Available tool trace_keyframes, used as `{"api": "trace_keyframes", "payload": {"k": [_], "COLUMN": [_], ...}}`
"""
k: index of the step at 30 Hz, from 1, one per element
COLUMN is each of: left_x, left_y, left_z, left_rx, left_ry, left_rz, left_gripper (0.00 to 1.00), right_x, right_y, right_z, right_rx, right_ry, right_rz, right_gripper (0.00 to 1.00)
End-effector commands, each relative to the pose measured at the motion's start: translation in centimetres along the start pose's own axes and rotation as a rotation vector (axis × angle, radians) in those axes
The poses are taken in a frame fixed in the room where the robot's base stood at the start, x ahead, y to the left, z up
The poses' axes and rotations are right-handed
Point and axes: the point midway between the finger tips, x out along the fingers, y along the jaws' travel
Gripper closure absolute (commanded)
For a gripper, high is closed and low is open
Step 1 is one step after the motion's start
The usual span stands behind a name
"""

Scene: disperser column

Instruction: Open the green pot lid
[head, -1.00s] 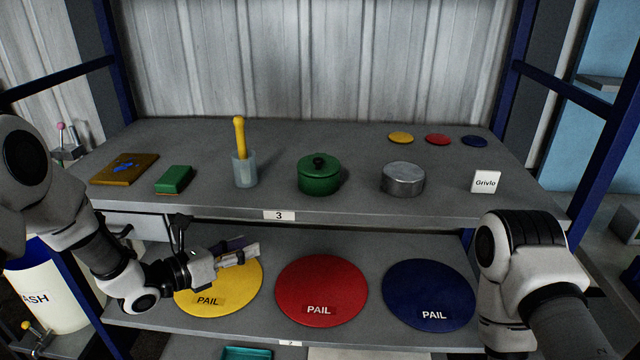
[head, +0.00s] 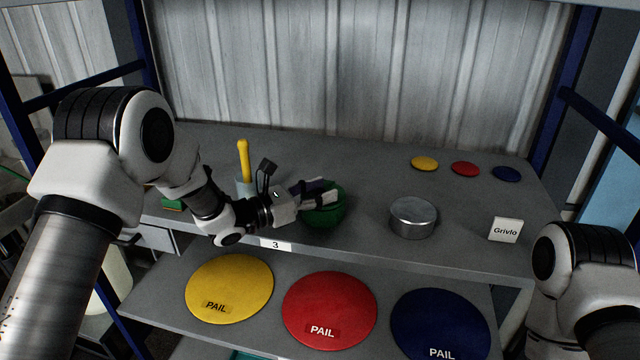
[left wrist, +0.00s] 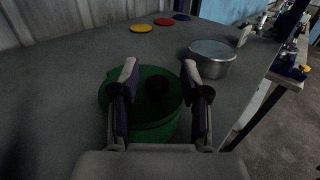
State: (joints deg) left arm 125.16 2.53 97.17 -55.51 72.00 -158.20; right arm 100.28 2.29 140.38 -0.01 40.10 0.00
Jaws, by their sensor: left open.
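The green pot (head: 326,214) stands on the upper shelf, partly covered by my left gripper in the head view. In the left wrist view its green lid (left wrist: 146,84) is on the pot, and the dark round knob (left wrist: 157,86) shows between my fingers. My left gripper (head: 325,192) is open at the pot's top, its two fingertips (left wrist: 160,68) on either side of the knob. Whether the fingers touch the lid cannot be told. Of my right arm only a link shows at the right edge; its gripper is out of view.
A metal tin (head: 414,218) stands right of the pot, with a white card (head: 505,230) beyond. Small yellow (head: 425,163), red (head: 465,169) and blue (head: 507,174) discs lie at the back. Large discs cover the lower shelf.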

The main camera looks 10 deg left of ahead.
Motion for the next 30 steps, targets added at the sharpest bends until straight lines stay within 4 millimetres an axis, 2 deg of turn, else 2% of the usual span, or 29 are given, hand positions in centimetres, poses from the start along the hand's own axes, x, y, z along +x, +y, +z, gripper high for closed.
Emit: {"api": "trace_keyframes", "payload": {"k": [5,8,9,20,30], "left_x": [0.0,0.0,0.0,0.0,0.3], "left_y": [0.0,0.0,0.0,0.1,0.4], "left_z": [-0.1,-0.1,-0.1,0.0,0.9], "left_rx": [-0.001,-0.001,-0.001,-0.007,-0.095], "left_ry": [-0.001,-0.001,-0.001,0.005,0.095], "left_rz": [0.001,0.001,0.001,0.001,0.002], "left_gripper": [0.54,0.86,1.0,1.0,1.0], "right_x": [0.1,0.1,0.1,0.3,2.2], "right_y": [0.0,0.0,0.0,0.0,0.0], "right_z": [0.0,0.0,0.0,0.0,0.0], "right_rx": [0.0,0.0,0.0,0.0,0.0], "right_ry": [0.0,0.0,0.0,0.0,0.0], "right_rz": [0.0,0.0,0.0,0.0,0.0], "right_gripper": [0.6,0.6,0.6,0.6,0.6]}}
